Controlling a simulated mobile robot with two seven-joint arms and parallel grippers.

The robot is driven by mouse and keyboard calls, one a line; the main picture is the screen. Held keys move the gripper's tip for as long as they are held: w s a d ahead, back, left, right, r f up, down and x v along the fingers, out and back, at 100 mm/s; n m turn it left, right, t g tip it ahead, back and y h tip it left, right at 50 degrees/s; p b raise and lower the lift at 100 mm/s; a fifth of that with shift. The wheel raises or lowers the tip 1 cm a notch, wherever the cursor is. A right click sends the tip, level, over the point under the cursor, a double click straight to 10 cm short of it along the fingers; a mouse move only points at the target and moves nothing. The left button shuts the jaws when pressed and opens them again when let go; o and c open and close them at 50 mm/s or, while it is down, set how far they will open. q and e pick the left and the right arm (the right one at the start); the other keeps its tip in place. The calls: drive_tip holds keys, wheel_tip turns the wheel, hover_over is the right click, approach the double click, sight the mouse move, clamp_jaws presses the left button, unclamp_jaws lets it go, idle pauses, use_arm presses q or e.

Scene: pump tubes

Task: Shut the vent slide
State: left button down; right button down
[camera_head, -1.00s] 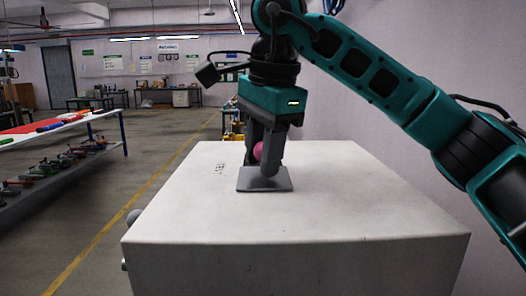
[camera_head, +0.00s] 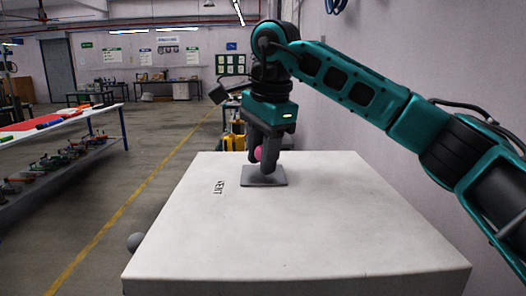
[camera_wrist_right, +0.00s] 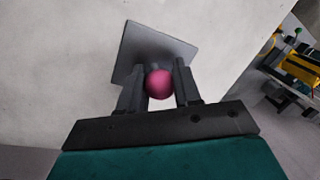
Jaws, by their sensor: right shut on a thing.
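The vent slide is a flat grey plate (camera_head: 249,180) with a pink round knob (camera_head: 258,154). It lies on the white top of a box (camera_head: 290,230), near the far edge. Dark "VENT" lettering (camera_head: 218,187) is on the box top, left of the plate and a little nearer to me. My right gripper (camera_head: 263,170) points down and is shut on the knob. In the right wrist view, the knob (camera_wrist_right: 159,84) sits between the two fingers (camera_wrist_right: 157,80), with the plate (camera_wrist_right: 140,45) beyond it. What lies under the plate is hidden. My left gripper is not in view.
The box top is clear in front of the plate. A grey round knob (camera_head: 134,242) sticks out at the box's left side. A wall (camera_head: 420,60) stands close on the right. A workbench with tools (camera_head: 60,130) is at the left, across open floor.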

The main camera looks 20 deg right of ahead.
sight(271, 177)
drive_tip(key=shift+w+d+r, duration=0.1)
drive_tip(key=c, duration=0.8)
unclamp_jaws()
drive_tip(key=shift+w, duration=0.15)
wheel_tip(271, 177, up, 13)
drive_tip(key=s, duration=0.2)
drive_tip(key=shift+s+d+f, duration=0.2)
drive_tip(key=shift+s+d, duration=0.1)
drive_tip(key=shift+d, duration=0.05)
